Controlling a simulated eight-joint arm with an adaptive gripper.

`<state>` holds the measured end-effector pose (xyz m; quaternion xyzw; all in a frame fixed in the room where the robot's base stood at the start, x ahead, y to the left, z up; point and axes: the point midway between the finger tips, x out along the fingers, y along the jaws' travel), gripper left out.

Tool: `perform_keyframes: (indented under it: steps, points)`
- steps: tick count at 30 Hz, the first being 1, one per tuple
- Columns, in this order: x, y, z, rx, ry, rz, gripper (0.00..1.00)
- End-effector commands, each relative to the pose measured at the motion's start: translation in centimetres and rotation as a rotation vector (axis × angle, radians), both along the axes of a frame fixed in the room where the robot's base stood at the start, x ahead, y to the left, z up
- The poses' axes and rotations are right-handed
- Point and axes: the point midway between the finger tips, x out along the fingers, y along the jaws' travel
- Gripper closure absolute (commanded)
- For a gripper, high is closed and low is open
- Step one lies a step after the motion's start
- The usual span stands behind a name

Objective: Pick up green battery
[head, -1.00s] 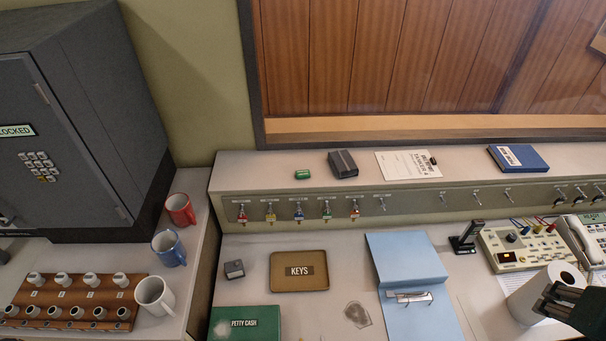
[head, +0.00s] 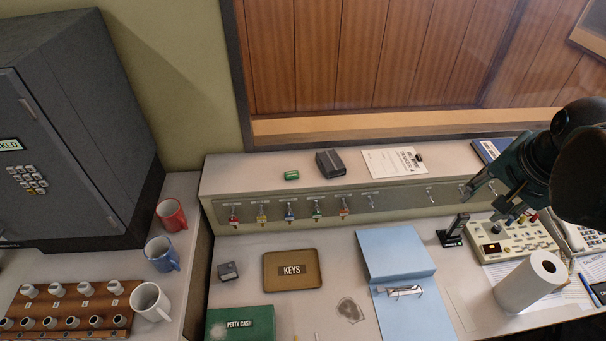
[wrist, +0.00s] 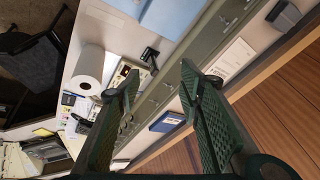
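The green battery (head: 291,175) lies on the raised shelf at the back, left of a dark grey box, in the head view. It does not show clearly in the wrist view. My gripper (head: 487,200) is at the right of the head view, above the beige control panel, well to the right of the battery. In the wrist view my gripper (wrist: 158,78) has its two dark green fingers spread wide with nothing between them.
The dark grey box (head: 330,163) stands beside the battery, with a paper sheet (head: 395,162) further right. Keys hang on hooks below the shelf. A paper roll (head: 530,281), blue folder (head: 396,252) and brown KEYS tray (head: 291,284) occupy the desk.

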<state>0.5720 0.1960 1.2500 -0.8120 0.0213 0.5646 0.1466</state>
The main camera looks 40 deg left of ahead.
Motion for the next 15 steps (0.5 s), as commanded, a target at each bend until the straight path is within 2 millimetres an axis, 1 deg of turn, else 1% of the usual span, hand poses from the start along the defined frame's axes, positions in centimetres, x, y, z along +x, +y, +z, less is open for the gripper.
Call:
perform_keyframes:
  steps: [1,8,15]
  points:
    - [0.6,1.3,0.2,0.006,0.011,-0.004,0.63]
    - [2.4,6.7,0.2,0.026,0.068,-0.044,0.63]
    - [3.9,12.6,-0.2,0.039,0.128,-0.089,0.63]
